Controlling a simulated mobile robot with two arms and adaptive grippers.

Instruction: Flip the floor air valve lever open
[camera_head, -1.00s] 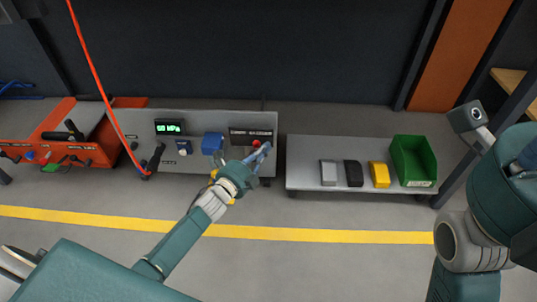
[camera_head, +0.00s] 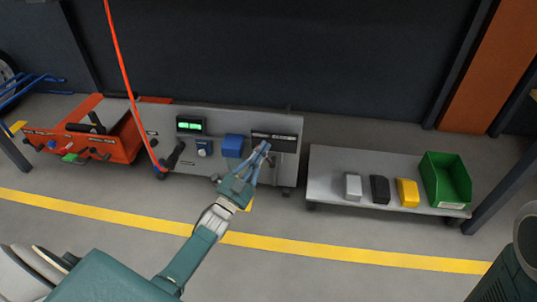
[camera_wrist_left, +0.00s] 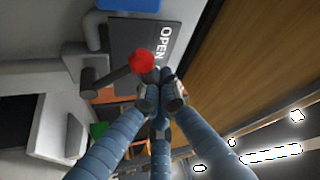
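The valve lever with a round red knob (camera_wrist_left: 141,61) shows in the left wrist view, its grey arm reaching in from the left. A dark plate (camera_wrist_left: 146,38) marked OPEN lies beside the knob. In the head view the dark label plate (camera_head: 275,137) is on the grey panel, and the knob is hidden behind my left gripper (camera_head: 264,148). In the left wrist view the gripper's blue fingers (camera_wrist_left: 161,92) come together with nothing visible between them. Their tips are close beside the knob; I cannot tell whether they touch it. My right gripper is out of view.
A blue box (camera_head: 232,146), a green display (camera_head: 190,125) and a black handle (camera_head: 174,155) are on the panel left of the gripper. A red hose (camera_head: 123,75) hangs at left. A grey bench (camera_head: 330,171) with several small items and a green bin (camera_head: 445,181) stands right.

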